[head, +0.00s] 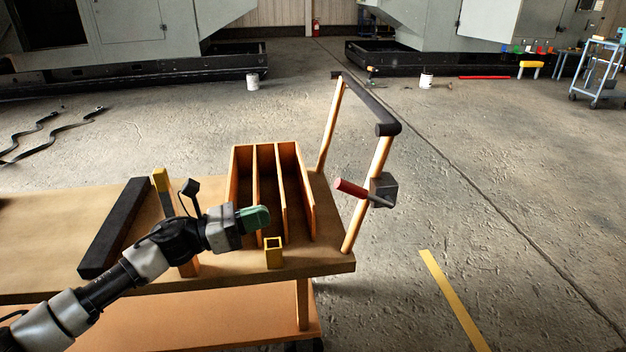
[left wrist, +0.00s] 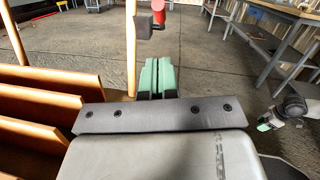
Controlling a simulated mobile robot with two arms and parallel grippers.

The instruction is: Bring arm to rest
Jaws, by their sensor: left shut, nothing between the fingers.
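My left arm comes in from the left in the head view and reaches over the cart. My left gripper (head: 262,217) has green fingers that are shut and empty, beside the wooden divided tray. Its closed fingers also show in the left wrist view (left wrist: 157,76). What looks like my right gripper, with a green tip (left wrist: 265,125), shows at the right edge of the left wrist view, low and away from the cart. It is too small to tell whether it is open or shut.
The cart top (head: 60,235) carries the divided tray (head: 298,195), a black bar (head: 115,228), an upright wooden piece (head: 165,190) and a small yellow square tube (head: 274,255). The cart handle (head: 365,100) with a red grip (head: 350,188) rises at the right end. The floor beyond is mostly clear.

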